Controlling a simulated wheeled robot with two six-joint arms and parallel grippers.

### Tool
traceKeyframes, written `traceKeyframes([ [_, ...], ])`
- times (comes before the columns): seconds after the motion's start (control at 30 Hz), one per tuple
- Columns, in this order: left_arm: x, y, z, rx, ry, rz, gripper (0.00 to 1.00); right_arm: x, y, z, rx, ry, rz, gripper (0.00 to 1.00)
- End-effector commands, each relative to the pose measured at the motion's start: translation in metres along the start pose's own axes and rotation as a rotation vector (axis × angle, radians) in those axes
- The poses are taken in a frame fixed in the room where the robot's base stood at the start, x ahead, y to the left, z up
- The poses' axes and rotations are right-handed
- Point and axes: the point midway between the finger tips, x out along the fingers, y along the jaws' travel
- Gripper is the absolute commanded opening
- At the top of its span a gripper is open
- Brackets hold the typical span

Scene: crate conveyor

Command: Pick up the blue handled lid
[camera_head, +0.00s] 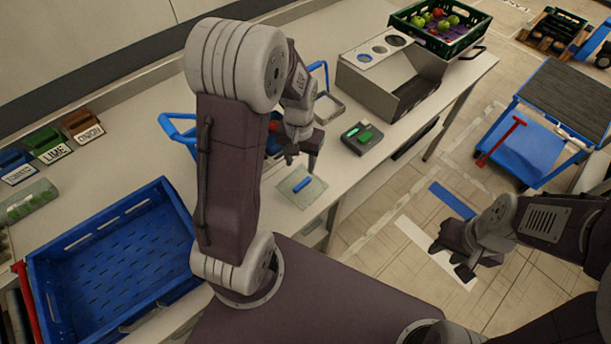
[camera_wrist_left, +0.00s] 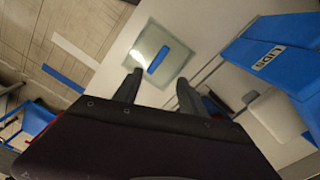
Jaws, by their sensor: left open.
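The blue handled lid (camera_head: 302,185) is a clear square pane with a blue bar handle, lying flat on the white counter near its front edge. In the left wrist view the lid (camera_wrist_left: 157,60) lies beyond my fingertips, its handle roughly between their lines. My left gripper (camera_head: 302,158) is open and empty, above and a little behind the lid in the head view; its fingers also show in the left wrist view (camera_wrist_left: 158,78). My right gripper (camera_head: 452,262) hangs over the floor at the right, apart from the counter, with its fingers apart and nothing between them.
A blue bin labelled LIDS (camera_wrist_left: 285,45) stands beside the lid; my left arm hides part of it in the head view. A grey tray with green items (camera_head: 363,137) and a steel holder (camera_head: 350,78) stand to the right. A blue crate (camera_head: 60,240) is at left.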

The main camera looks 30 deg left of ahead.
Motion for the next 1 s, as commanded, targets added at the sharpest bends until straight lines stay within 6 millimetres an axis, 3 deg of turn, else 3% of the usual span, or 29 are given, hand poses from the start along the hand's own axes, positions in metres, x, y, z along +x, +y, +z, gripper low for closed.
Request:
traceKeyframes([
  [0.2, 0.035, 0.001, 0.002, 0.001, -0.004, 0.000, 0.49, 0.002, 0.000, 0.001, 0.000, -0.001, 0.000, 0.36],
  [0.43, 0.047, 0.001, 0.002, 0.002, -0.003, 0.000, 0.49, 0.001, 0.000, 0.000, 0.000, -0.001, 0.000, 0.36],
  [0.67, 0.087, 0.003, 0.003, 0.002, -0.004, 0.000, 0.49, -0.003, 0.000, 0.000, 0.000, -0.001, 0.000, 0.36],
  [0.93, 0.093, 0.003, 0.002, 0.002, 0.001, 0.000, 0.49, -0.003, 0.000, 0.000, 0.000, -0.001, 0.000, 0.36],
  [1.0, 0.093, 0.003, 0.002, 0.002, 0.001, 0.000, 0.32, -0.003, 0.000, 0.000, 0.000, -0.001, 0.000, 0.36],
])
